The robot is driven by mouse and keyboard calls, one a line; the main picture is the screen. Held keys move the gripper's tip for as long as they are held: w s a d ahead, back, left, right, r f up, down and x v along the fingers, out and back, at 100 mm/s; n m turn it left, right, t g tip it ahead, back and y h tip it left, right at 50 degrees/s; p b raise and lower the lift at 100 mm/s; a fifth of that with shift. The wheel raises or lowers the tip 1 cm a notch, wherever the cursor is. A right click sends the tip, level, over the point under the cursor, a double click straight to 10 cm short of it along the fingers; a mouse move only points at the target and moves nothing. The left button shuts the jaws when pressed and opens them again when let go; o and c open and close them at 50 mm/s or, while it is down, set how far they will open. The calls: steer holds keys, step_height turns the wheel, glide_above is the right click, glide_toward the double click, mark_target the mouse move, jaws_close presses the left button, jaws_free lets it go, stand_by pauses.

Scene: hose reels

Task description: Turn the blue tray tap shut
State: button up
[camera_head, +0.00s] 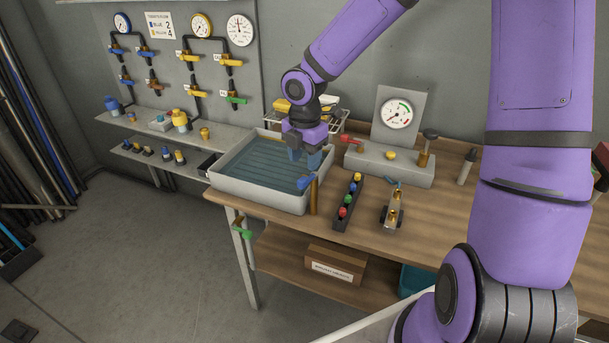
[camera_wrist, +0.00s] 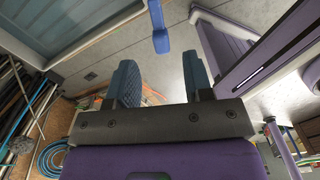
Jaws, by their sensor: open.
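The white-rimmed tray (camera_head: 245,195) with a blue ribbed inside stands on the left end of the wooden bench. The blue tap handle (camera_head: 305,183) is at the tray's right front corner, beside a brass-coloured post (camera_head: 314,197). My gripper (camera_head: 305,155) points down over the tray's right side, above and behind the handle. In the wrist view my gripper (camera_wrist: 161,75) is open, with nothing between its fingers. There the blue handle (camera_wrist: 160,38) is a narrow bar beyond the fingertips, roughly in line with the gap and apparently not touching them.
A rack of several coloured caps (camera_head: 347,201) and a small brass fitting (camera_head: 392,208) lie right of the tap. A gauge stand (camera_head: 398,120) stands behind them. A wire rack (camera_head: 325,115) is behind my gripper. A green-handled tap (camera_head: 242,230) hangs below the bench edge.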

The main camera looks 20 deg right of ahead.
mark_target(304, 177)
step_height(304, 177, down, 6)
steer(key=shift+r, duration=0.1)
stand_by(0.4)
jaws_close()
